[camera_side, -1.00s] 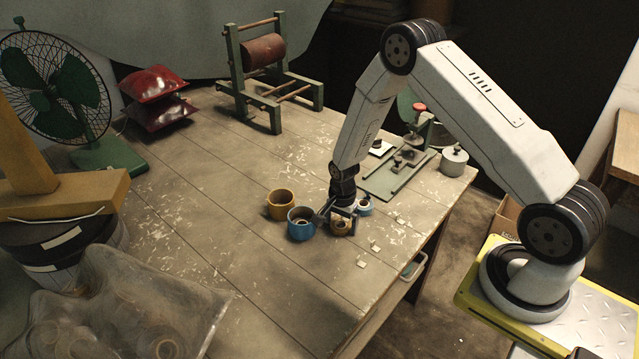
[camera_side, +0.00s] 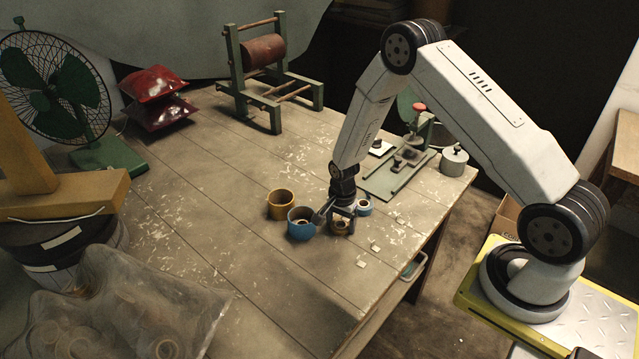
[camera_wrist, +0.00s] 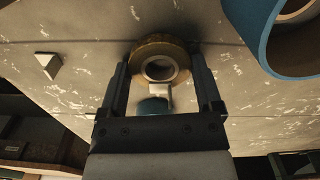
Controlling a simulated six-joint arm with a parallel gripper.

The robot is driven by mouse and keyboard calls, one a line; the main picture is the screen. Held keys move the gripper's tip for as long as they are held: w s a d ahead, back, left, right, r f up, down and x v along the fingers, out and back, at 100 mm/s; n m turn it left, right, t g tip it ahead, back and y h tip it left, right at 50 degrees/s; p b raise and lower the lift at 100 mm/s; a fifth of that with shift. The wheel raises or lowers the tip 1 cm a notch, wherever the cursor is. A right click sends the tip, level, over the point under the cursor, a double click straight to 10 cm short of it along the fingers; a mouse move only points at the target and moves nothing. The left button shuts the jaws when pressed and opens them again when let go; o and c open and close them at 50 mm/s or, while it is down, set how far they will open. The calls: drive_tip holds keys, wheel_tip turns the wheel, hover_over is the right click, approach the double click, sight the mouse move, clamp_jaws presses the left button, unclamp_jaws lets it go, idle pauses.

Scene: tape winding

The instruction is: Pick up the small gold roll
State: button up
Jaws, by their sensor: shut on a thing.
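The small gold roll (camera_wrist: 146,46) is a ring with a pale core, between my fingers in the wrist view. It also shows, partly hidden by the fingers, in the side view (camera_side: 341,229). My gripper (camera_wrist: 159,64) is shut on it, with one finger against each side. In the side view my gripper (camera_side: 341,213) is low at the table, and the roll is at or very near the tabletop; I cannot tell whether it touches.
A larger blue roll (camera_side: 300,229) stands close to my gripper's left, with a larger yellow roll (camera_side: 281,207) behind it. A small blue roll (camera_side: 364,207) sits close on the right. Small pale pieces (camera_side: 361,264) lie in front.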

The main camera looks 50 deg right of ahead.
drive_tip(key=shift+r, duration=0.1)
drive_tip(key=shift+r, duration=0.8)
drive_tip(key=s+a+r, duration=0.2)
drive_tip(key=s+r, duration=0.9)
drive_tip(key=s, duration=0.3)
drive_tip(key=shift+a, duration=0.2)
drive_tip(key=shift+w, duration=0.2)
